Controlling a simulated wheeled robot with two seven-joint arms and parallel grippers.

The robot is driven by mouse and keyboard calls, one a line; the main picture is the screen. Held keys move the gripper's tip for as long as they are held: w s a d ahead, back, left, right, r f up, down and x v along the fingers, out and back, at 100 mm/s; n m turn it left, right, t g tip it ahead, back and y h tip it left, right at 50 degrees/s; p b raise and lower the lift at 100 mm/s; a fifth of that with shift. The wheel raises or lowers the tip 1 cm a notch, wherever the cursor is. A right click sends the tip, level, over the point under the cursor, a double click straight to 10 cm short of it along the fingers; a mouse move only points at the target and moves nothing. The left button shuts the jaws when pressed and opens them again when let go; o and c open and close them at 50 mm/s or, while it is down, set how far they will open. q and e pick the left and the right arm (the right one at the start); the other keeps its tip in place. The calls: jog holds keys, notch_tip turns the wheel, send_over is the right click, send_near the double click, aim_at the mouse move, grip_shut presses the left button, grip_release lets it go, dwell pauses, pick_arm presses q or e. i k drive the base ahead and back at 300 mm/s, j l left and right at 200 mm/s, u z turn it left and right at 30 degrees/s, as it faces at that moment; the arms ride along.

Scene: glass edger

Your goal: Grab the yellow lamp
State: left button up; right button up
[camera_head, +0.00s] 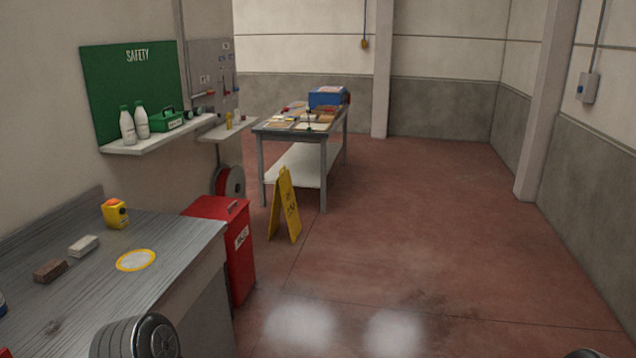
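A small yellow lamp (113,216) with an orange top and a dark round lens stands upright on the grey workbench (178,235), near the wall side at the left. Nothing touches it. A dark rounded part of my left arm shows at the bottom left edge, in front of the bench, and a sliver of my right arm shows at the bottom right edge. Neither gripper's fingers can be seen.
A white block (83,246), a brown block (50,271) and a yellow-rimmed white disc (136,260) lie near the lamp. A red bin (236,262) and a yellow floor sign (285,206) stand right of the bench. The red floor (430,220) is open at right.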

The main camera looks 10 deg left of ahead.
aim_at(110, 209)
jog(key=i, duration=0.55)
jog(key=i+l+u, duration=0.15)
jog(key=i, duration=0.45)
jog(key=i+l, duration=0.1)
jog(key=i, duration=0.45)
jog(key=i+l+u, duration=0.1)
jog(key=i, duration=0.45)
jog(key=i+l+u, duration=0.2)
jog(key=i+u, duration=0.2)
jog(key=i+l+u, duration=0.85)
jog(key=i+l, duration=0.05)
jog(key=l, duration=0.05)
